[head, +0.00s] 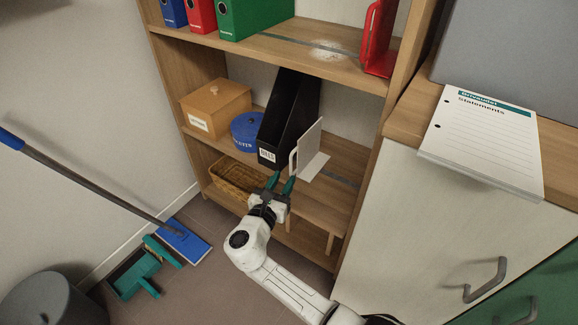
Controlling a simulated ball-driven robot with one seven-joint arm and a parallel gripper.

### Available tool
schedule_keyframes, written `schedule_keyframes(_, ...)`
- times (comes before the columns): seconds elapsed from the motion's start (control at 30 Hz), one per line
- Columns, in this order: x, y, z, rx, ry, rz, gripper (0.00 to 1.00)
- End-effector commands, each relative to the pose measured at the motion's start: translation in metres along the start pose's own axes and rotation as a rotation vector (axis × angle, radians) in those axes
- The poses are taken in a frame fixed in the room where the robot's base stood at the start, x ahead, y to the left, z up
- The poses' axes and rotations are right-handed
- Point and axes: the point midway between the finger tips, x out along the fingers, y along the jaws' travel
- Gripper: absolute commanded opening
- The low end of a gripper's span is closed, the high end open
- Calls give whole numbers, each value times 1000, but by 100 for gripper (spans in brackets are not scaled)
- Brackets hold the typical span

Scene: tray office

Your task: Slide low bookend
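The low bookend (309,150) is a white upright plate with a flat foot and a white handle on its left side. It stands on the middle shelf of the bookcase, just right of a black magazine file (287,115). My gripper (281,181) has green fingertips and is in front of this shelf, just below and left of the bookend's handle. The fingertips are apart, with a gap between them, and nothing shows held in them. Whether the right finger touches the handle, I cannot tell.
Left of the file are a blue round tin (247,132) and a wooden box (215,108). A red bookend (377,38) is on the shelf above. A cabinet (455,215) borders the right.

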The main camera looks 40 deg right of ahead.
Motion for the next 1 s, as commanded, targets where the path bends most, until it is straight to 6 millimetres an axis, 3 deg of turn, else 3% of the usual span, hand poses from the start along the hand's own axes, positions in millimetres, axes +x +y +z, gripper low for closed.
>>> schedule_keyframes(0.2, -21, 0, 0, -1, 1, 0, 35)
schedule_keyframes(0.5, -24, 0, -1, 0, 1, 0, 35)
schedule_keyframes(0.67, -26, -2, -1, -47, 0, 14, 21)
schedule_keyframes(0.87, -43, -23, -5, -416, -28, 117, 2)
schedule_keyframes(1.0, -56, -48, -8, -815, -102, 205, 0)
